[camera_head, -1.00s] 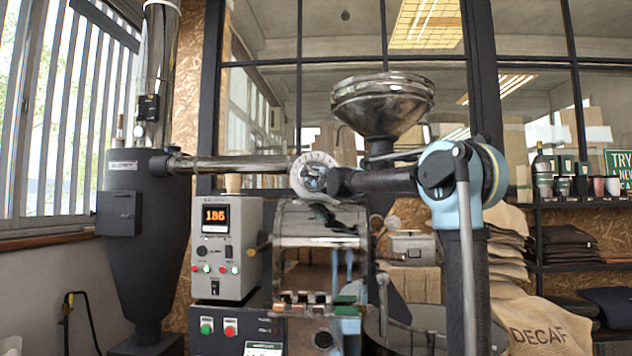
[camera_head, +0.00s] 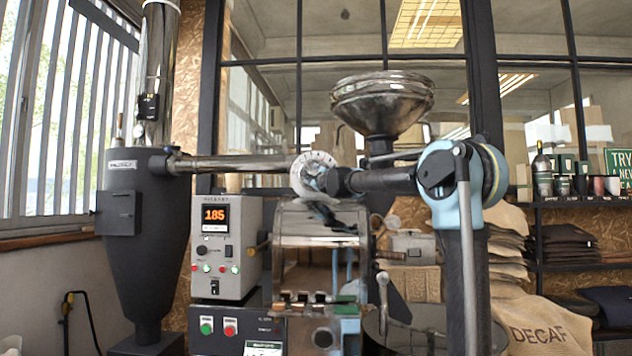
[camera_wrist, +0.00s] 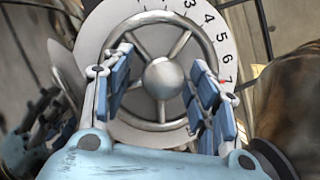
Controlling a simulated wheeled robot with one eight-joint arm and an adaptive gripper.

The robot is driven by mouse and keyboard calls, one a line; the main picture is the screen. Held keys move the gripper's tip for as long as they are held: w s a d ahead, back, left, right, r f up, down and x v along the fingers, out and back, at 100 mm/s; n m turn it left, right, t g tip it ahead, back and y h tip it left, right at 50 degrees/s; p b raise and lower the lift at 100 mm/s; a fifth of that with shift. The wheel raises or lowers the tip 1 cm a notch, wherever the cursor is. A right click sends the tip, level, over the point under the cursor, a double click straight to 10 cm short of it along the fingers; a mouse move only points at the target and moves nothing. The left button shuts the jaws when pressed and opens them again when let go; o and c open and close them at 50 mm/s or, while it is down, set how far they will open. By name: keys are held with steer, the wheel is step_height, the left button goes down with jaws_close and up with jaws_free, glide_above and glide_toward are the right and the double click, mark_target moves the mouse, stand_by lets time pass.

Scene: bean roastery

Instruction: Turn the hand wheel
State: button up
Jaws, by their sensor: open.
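The hand wheel (camera_wrist: 163,125) is a silver ring with spokes and a round hub (camera_wrist: 164,78), set in front of a white dial plate (camera_wrist: 213,45) with black numbers. A small red mark shows near the 7. In the head view the dial (camera_head: 311,168) sits at the end of the horizontal steel pipe, and my arm covers part of it. My gripper (camera_wrist: 164,88) is open, its blue-padded fingers on either side of the hub and overlapping the left and right of the ring. I cannot tell whether the fingers touch the ring.
The roaster drum (camera_head: 320,225) is below the wheel and the steel hopper (camera_head: 383,103) above right. A control box (camera_head: 226,247) reading 185 stands left, beside the dark cyclone (camera_head: 134,225). Burlap sacks (camera_head: 505,245) and a shelf (camera_head: 585,203) are at right.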

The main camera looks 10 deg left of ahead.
steer(key=v, duration=1.2)
steer(key=shift+f, duration=0.1)
